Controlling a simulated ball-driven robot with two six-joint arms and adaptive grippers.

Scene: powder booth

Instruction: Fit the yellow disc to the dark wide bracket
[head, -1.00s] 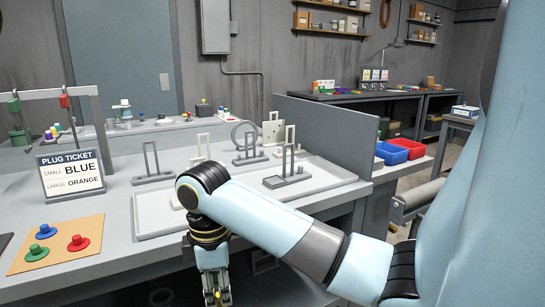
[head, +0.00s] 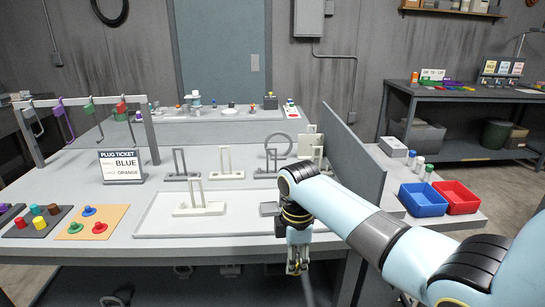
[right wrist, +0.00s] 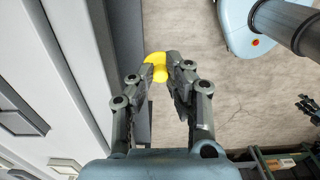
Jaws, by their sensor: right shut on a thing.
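My right gripper (head: 297,268) hangs at the bench's front edge, below the level of the bench top. It is shut on the yellow disc (right wrist: 158,62), which shows between the fingertips in the right wrist view. A dark bracket (head: 268,209) lies in the shallow tray, mostly hidden behind my right arm. Other dark upright brackets stand behind the tray, at left (head: 180,176) and middle (head: 266,174); I cannot tell which is the wide one. A dark jointed shape at the right edge of the right wrist view may be my left gripper (right wrist: 309,106).
The tray (head: 150,228) also holds a pale bracket (head: 199,209). A plug ticket (head: 121,166) stands left. Coloured plugs sit on an orange board (head: 75,233) and a dark board. A grey partition (head: 350,160) rises at right, with blue (head: 423,199) and red bins (head: 456,197) beyond.

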